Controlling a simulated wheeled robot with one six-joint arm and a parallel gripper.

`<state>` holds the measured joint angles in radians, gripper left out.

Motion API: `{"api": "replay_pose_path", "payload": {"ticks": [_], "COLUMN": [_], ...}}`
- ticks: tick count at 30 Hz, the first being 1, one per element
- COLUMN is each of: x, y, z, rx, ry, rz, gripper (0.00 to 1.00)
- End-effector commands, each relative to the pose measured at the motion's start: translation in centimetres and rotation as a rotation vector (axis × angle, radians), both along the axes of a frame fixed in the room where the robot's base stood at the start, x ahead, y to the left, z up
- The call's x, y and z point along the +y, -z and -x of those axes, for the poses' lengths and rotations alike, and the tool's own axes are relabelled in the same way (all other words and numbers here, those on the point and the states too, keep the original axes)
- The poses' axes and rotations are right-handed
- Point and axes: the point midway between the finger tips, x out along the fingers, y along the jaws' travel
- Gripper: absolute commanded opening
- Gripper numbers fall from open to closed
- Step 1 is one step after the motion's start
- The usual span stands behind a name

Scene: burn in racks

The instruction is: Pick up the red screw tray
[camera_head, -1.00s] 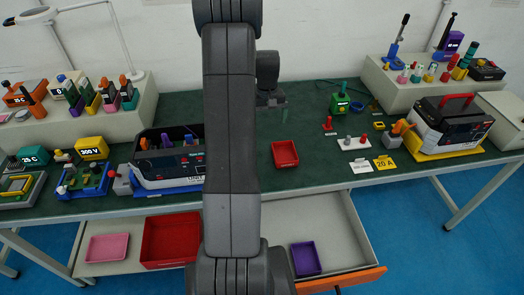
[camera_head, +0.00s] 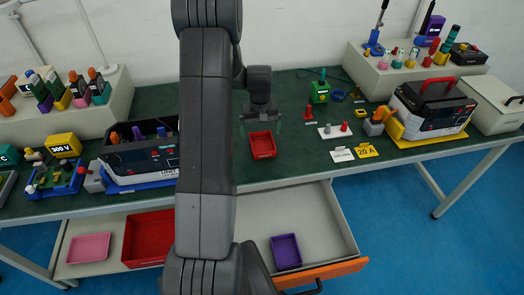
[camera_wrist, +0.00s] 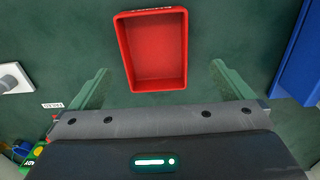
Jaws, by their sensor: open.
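A small red tray (camera_head: 263,146) lies on the dark green tabletop, near the front edge above the open drawer. It looks empty, and in the wrist view the tray (camera_wrist: 156,52) sits ahead of my gripper, roughly centred between the fingers. My gripper (camera_head: 261,110) hangs just behind and above the tray in the head view. In the wrist view my gripper (camera_wrist: 160,72) has its two greenish fingers wide apart with nothing between them gripped. A larger red tray (camera_head: 148,238) lies in the drawer, partly hidden by my arm.
The open drawer (camera_head: 330,220) also holds a pink tray (camera_head: 89,248) and a purple tray (camera_head: 286,251). A blue-based power unit (camera_head: 140,160) stands left of the small tray. A white block with pegs (camera_head: 335,131) and a yellow 20 A card (camera_head: 366,150) lie to its right.

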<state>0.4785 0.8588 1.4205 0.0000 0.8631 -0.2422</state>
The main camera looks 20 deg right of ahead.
Motion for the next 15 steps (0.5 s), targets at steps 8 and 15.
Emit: {"api": "replay_pose_path", "payload": {"ticks": [8,15], "x": [-0.3,-0.6], "y": [2.5,6.0], "z": [0.2,0.3], "rx": [0.001,0.0], "ry": [0.0,-0.001], "rz": [0.0,0.0], "gripper": [1.0,1.0]}}
